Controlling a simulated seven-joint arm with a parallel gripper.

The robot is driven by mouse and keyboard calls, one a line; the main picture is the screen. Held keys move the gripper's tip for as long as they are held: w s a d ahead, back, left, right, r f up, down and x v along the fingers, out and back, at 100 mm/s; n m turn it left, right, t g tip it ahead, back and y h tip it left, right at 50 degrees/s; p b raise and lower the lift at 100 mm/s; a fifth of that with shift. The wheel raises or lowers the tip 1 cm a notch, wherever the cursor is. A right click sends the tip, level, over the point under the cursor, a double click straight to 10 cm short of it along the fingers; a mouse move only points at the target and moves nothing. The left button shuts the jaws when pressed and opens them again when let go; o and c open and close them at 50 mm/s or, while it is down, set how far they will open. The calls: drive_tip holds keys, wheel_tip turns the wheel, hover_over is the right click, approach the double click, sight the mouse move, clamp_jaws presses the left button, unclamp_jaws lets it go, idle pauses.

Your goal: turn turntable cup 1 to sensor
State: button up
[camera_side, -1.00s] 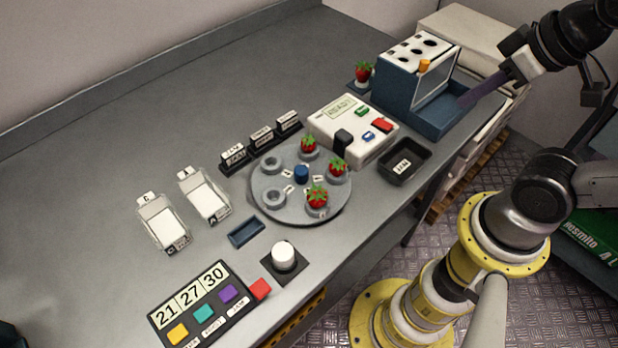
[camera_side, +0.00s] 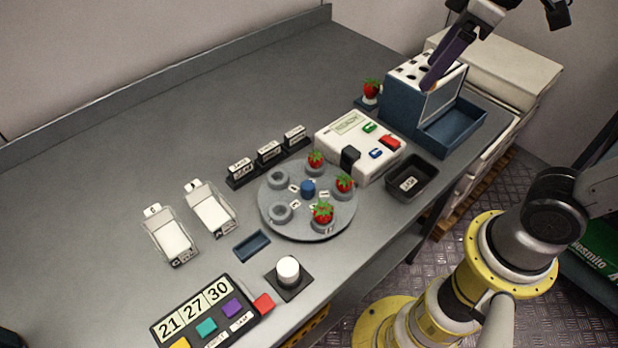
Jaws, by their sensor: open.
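The grey turntable (camera_side: 295,231) carries several ring cups around a blue hub knob (camera_side: 308,187). Strawberries sit in three cups: at the back (camera_side: 316,160), at the right (camera_side: 344,183) and at the front (camera_side: 322,213). The back-left cup (camera_side: 279,178) and front-left cup (camera_side: 280,211) are empty. Cup numbers are too small to read. A white instrument box (camera_side: 335,135) with a black block (camera_side: 350,157) facing the turntable stands behind it; I cannot tell whether that block is the sensor. My gripper (camera_side: 432,84), with purple fingers, is open, far from the turntable, in front of the blue box's top.
The blue box (camera_side: 402,112) has a holed white top and an open tray. Another strawberry (camera_side: 371,88) stands left of it. A black bin (camera_side: 412,179), label holders (camera_side: 268,155), two clear trays (camera_side: 170,237), a white knob (camera_side: 288,269) and a button panel (camera_side: 212,312) surround the turntable.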

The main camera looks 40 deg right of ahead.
drive_tip(key=w+a+f+n+g, duration=0.2)
drive_tip(key=w+a+n, duration=0.1)
drive_tip(key=w+a, duration=0.45)
drive_tip(key=n+g, duration=0.2)
drive_tip(key=n, duration=0.1)
approach(308, 185)
drive_tip(key=shift+h, duration=0.3)
drive_tip(key=f, duration=0.9)
drive_tip(key=shift+a+f, duration=0.15)
drive_tip(key=shift+a, duration=0.1)
clamp_jaws()
